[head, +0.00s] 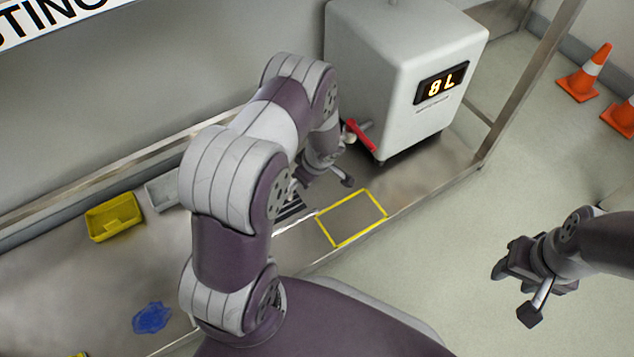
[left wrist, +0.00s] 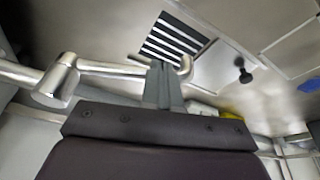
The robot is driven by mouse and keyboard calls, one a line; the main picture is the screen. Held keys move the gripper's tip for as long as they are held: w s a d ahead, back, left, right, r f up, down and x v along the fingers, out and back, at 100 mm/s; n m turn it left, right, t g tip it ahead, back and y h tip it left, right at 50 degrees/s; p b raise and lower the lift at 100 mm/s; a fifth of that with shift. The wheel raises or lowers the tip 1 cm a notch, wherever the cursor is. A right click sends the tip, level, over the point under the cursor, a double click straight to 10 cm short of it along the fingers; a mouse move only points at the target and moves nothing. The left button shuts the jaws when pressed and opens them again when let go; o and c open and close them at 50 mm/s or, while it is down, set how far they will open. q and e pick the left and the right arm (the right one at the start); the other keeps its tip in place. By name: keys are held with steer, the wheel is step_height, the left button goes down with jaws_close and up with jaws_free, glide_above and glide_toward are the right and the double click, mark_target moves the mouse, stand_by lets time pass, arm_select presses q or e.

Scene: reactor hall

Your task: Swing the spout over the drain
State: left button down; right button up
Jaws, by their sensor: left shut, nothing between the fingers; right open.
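The spout (left wrist: 110,69) is a bare metal pipe with a collar at the left and a short hooked end at the right in the left wrist view. The drain (left wrist: 172,40), a dark slatted grille, lies beyond it. The hooked end overlaps the grille's lower edge in this view; I cannot tell its height above it. My left gripper (left wrist: 165,85) is shut and empty, its fingers against or just beside the spout near the hook. In the head view my left arm hides most of the spout, and the drain (head: 290,207) shows partly. My right gripper (head: 515,285) is open and empty, off to the right.
A grey tank (head: 400,75) reading "8 L" with a red handle (head: 360,136) stands behind. A yellow-outlined area (head: 352,218) on the counter is bare. A yellow tray (head: 113,217), a grey tray (head: 162,192) and a blue cloth (head: 152,318) lie left. Cones (head: 585,73) stand on the floor.

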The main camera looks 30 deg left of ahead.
arm_select(q)
steer(key=shift+a+f+m+t+b, duration=0.1)
steer(key=shift+a+m+t+b, duration=0.3)
steer(key=shift+a+m, duration=0.65)
steer(key=shift+w+a+b, duration=0.15)
steer(key=shift+a+b, duration=0.15)
steer(key=shift+a, duration=0.35)
arm_select(e)
steer(key=shift+f, duration=0.95)
arm_select(q)
steer(key=shift+r, duration=0.2)
arm_select(e)
steer(key=shift+r, duration=0.1)
